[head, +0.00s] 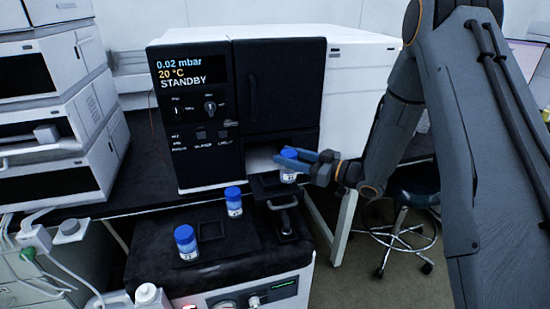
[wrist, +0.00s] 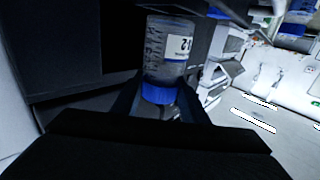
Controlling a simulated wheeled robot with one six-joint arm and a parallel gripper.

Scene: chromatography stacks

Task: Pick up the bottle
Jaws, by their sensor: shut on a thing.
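A clear bottle (head: 288,176) with a blue cap and a white label is in my gripper (head: 303,160), just in front of the open lower bay of the black instrument. In the wrist view the bottle (wrist: 168,52) shows graduation marks and a label, and the fingers of my gripper (wrist: 158,100) close around its blue cap from both sides. The bottle is over or on a small dark tray (head: 262,188). I cannot tell whether its base touches the tray.
Two more blue-capped bottles stand on the black top of a lower unit: one (head: 234,203) near a dark square holder, one (head: 187,243) farther left and nearer. The black instrument (head: 275,90) rises behind the gripper. A stool (head: 410,190) stands at right.

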